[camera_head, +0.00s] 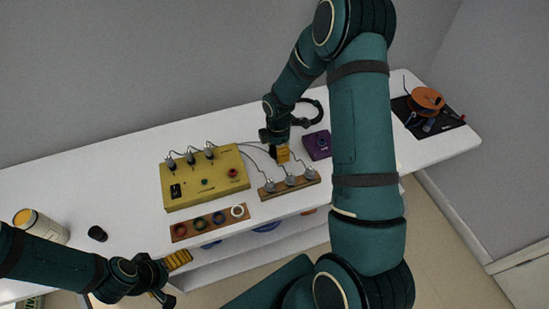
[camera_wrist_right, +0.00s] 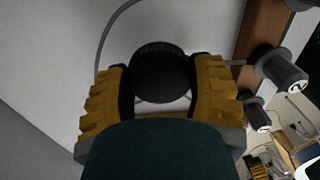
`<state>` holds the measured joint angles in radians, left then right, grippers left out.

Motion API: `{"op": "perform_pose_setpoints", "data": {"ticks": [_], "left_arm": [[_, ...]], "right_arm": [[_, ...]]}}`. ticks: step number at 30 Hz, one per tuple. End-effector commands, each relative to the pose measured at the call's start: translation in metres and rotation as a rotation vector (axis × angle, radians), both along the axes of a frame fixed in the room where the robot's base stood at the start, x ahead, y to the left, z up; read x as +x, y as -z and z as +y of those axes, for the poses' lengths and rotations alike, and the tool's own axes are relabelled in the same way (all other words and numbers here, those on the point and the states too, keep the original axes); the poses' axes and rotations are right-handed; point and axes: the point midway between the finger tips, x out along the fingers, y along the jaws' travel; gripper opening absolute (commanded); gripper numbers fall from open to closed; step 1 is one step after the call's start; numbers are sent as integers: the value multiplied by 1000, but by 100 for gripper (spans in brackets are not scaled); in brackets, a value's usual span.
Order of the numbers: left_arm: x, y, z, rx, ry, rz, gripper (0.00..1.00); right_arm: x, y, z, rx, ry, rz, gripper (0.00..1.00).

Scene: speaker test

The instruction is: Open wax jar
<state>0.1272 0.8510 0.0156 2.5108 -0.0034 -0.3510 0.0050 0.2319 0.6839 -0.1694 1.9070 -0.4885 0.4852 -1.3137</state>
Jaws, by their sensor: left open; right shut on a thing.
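A jar (camera_head: 42,227) with a white body and an orange-yellow top lies or leans at the left of the table, partly hidden by my left arm. A small black round piece (camera_head: 97,233) sits to its right; I cannot tell if it is a lid. My left gripper (camera_head: 172,276) is open at the table's front edge, away from the jar. My right gripper (camera_head: 282,154) is low over the table behind the plug strip. In the right wrist view its yellow fingers are shut on a black round thing (camera_wrist_right: 160,72); I cannot tell if this belongs to the wax jar.
A yellow box (camera_head: 205,190) with plugs and cables stands mid-table. A wooden plug strip (camera_head: 291,188), a board with coloured rings (camera_head: 208,222) and a purple box (camera_head: 317,145) are nearby. A black mat (camera_head: 450,121) with an orange reel (camera_head: 426,100) lies far right.

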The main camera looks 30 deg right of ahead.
Motion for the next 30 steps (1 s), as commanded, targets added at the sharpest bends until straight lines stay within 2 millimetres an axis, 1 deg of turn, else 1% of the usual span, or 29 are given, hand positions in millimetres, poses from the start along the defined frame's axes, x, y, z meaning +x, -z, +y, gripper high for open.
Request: {"op": "perform_pose_setpoints", "data": {"ticks": [5, 9, 11, 19, 23, 24, 25, 26, 30], "left_arm": [[1, 3, 0, 0, 0, -1, 100], [1, 8, 0, 1, -1, -3, 100], [2, 9, 0, 1, -1, -3, 100], [2, 9, 0, 1, -1, -4, 100], [2, 12, 0, 2, -2, -4, 100], [2, 12, 0, 2, -2, -4, 100], [2, 11, 0, 2, -2, -4, 100], [2, 11, 0, 2, -2, -4, 100], [2, 11, 0, 2, -2, -4, 100]], "right_arm": [[0, 14, 0, 0, 0, 0, 14], [0, 34, 0, 0, -1, 1, 14], [0, 40, 0, 0, -1, 0, 14], [0, 41, 0, 0, -1, -1, 14], [0, 45, 0, 0, -1, -1, 14], [0, 44, 0, 0, -1, -1, 67], [0, 44, 0, 0, -1, -1, 77], [0, 44, 0, 0, -1, -1, 86], [0, 44, 0, 0, -1, -1, 86]]}}
